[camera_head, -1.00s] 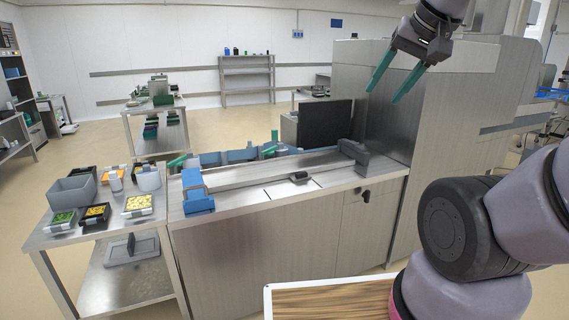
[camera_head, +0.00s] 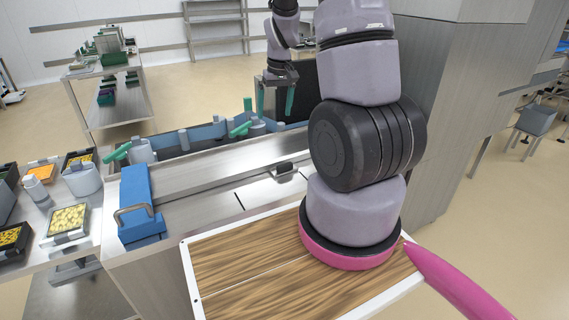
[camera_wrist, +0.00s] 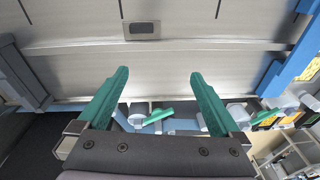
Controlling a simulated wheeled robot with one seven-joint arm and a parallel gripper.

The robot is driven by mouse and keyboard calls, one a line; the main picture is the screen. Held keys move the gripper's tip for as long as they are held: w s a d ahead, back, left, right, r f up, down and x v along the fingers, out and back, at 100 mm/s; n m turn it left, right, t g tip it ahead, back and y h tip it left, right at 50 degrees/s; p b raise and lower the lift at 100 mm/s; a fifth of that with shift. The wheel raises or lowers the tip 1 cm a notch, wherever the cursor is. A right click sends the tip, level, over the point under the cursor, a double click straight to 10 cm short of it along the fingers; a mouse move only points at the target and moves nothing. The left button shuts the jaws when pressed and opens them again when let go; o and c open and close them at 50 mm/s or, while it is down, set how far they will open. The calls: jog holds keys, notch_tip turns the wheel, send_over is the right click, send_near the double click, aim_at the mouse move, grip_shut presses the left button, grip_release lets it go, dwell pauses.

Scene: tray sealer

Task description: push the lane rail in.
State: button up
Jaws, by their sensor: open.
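The lane rail looks to be the long steel strip (camera_head: 215,172) across the machine's top. A small dark block (camera_head: 284,168) sits at its front edge; the block also shows in the wrist view (camera_wrist: 142,28). My gripper (camera_head: 275,98) is over the back side of the machine, behind the strip in the head view. Its green fingers are spread and empty in the wrist view (camera_wrist: 160,75). They point toward the steel strip (camera_wrist: 160,65), with the dark block beyond it. I cannot tell whether the fingertips touch the strip. My arm hides the strip's right end in the head view.
A blue block with a handle (camera_head: 138,205) stands at the strip's left end. Behind the strip is a blue-walled trough (camera_head: 205,133) with green-topped parts. A side table at left holds food trays (camera_head: 67,222).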

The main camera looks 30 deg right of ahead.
jog(key=n+g, duration=0.1)
send_near(285, 165)
jog(key=shift+h, duration=0.3)
jog(key=f, duration=0.9)
jog(key=shift+w+a, duration=0.25)
